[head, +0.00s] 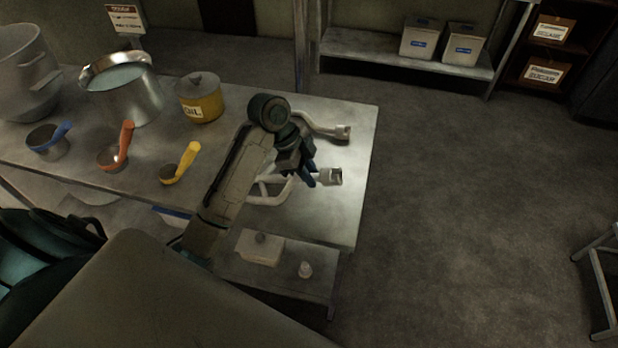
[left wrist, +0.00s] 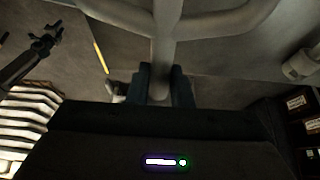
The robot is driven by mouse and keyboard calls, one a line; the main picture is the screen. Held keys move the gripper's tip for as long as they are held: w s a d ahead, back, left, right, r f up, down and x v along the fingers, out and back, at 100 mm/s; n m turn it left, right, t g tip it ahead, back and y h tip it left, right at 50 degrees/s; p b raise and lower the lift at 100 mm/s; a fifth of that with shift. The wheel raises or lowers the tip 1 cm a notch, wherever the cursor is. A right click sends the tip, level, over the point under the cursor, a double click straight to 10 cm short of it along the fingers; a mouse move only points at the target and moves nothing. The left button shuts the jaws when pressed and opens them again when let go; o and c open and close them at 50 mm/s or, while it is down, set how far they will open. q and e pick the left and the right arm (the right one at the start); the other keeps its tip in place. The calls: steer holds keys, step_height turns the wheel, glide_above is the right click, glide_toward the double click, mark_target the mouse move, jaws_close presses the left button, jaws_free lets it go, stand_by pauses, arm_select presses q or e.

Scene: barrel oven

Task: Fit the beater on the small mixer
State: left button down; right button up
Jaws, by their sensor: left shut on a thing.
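My left gripper (head: 309,174) is shut on the shaft of a pale grey beater (head: 275,191) at the right end of the metal table. The beater has curved bars and a metal socket end. In the left wrist view the beater's shaft (left wrist: 161,50) runs between the two dark fingers of the left gripper (left wrist: 162,85), and its bars spread out above. A second pale curved piece with a similar end (head: 343,132) lies just behind it on the table. What looks like my right gripper (left wrist: 45,42) is small and dark at the left of the wrist view. I cannot make out the small mixer.
The metal table (head: 362,135) also holds a yellow oil pot (head: 201,105), a steel pot (head: 135,105), a large pot (head: 22,80) and scoops with blue, orange and yellow (head: 188,158) handles. A low shelf (head: 285,278) stands below its front edge.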

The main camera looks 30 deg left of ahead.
arm_select(q)
steer(key=shift+a+r+t+h+p, duration=0.15)
steer(key=shift+r+h+p, duration=0.4)
steer(key=shift+r, duration=0.75)
steer(key=shift+a+r+t+h+p, duration=0.15)
steer(key=shift+r+h+p, duration=0.2)
steer(key=shift+r+h, duration=0.65)
steer(key=shift+s+a+r+t+h+p, duration=0.15)
steer(key=shift+r+h+p, duration=0.1)
steer(key=shift+r, duration=0.35)
steer(key=shift+a+r+t+h+p, duration=0.15)
steer(key=shift+r+h, duration=0.1)
steer(key=shift+r, duration=0.35)
steer(key=shift+s+a+r+h+p, duration=0.15)
steer(key=shift+r+h+p, duration=0.1)
steer(key=shift+r, duration=0.35)
steer(key=s+a+r+t+h+b, duration=0.2)
steer(key=a+r+h+b, duration=0.1)
steer(key=a+r+h, duration=0.4)
steer(key=shift+a+r+h+b, duration=0.2)
steer(key=shift+a+h+b, duration=0.2)
steer(key=shift+a+h, duration=0.8)
steer(key=shift+a, duration=0.1)
steer(key=shift+r, duration=0.1)
